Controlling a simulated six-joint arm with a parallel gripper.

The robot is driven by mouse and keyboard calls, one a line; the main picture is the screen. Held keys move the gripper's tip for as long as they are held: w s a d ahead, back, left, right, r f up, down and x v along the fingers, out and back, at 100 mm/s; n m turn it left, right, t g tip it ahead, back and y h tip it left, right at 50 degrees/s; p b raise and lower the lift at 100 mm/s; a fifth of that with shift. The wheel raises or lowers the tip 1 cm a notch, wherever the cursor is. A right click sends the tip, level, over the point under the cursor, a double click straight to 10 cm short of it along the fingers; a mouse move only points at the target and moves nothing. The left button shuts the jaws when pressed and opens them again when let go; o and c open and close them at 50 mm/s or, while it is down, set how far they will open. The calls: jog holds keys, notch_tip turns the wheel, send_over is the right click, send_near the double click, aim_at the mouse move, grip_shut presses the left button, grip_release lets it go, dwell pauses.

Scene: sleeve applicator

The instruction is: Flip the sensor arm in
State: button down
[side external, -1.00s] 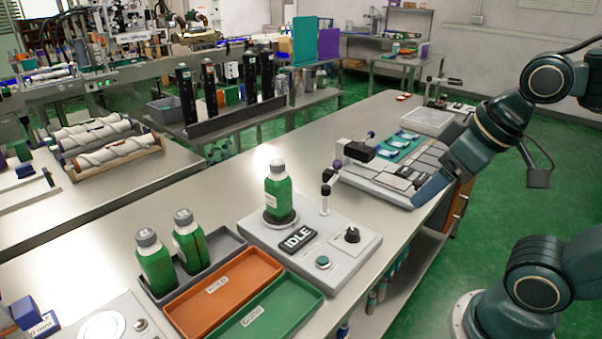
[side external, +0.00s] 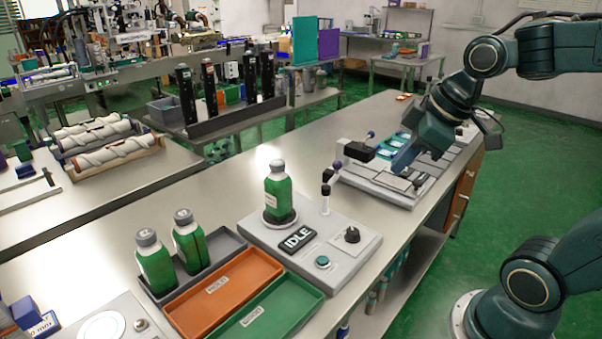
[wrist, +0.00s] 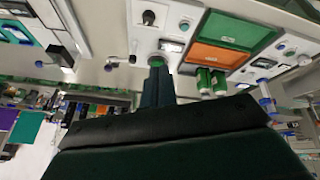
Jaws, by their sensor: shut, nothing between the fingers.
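The applicator station (side external: 352,262) is a grey base with an IDLE display, a dark knob and a green button. A green bottle (side external: 279,187) stands upright on its round pad. The sensor arm (side external: 333,178) is on a short post beside the bottle. It points back and away from the bottle and ends in a purple knob. In the wrist view the sensor arm (wrist: 120,61) lies left of the fingers. My gripper (side external: 399,166) is shut and empty, to the right of the sensor arm and apart from it. It also shows in the wrist view (wrist: 158,74).
A grey tray with two green bottles (side external: 188,241), an orange tray (side external: 222,290) and a green tray (side external: 268,314) are at the front left. Another grey station (side external: 378,187) with a dark block and purple-tipped lever stands behind, under my gripper.

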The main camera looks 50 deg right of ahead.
jog(key=w+d+f+n+y, duration=0.1)
jog(key=w+d+n, duration=0.3)
jog(key=d, duration=0.3)
jog(key=w+d+f+n+t+y, duration=0.1)
jog(key=w+d+f+n, duration=0.1)
jog(key=w+d+n, duration=0.2)
jog(key=shift+w+d+f, duration=0.2)
jog(key=shift+w+d, duration=0.55)
jog(key=shift+d, duration=0.65)
jog(key=shift+f, duration=0.1)
send_near(329, 174)
notch_tip(329, 174, down, 3)
jog(key=s+a, duration=0.1)
jog(key=s, duration=0.1)
jog(key=shift+w+d+f, duration=0.1)
jog(key=shift+w+d, duration=0.05)
jog(key=shift+w, duration=0.45)
jog(key=shift+w+d, duration=0.1)
jog(key=shift+w, duration=0.5)
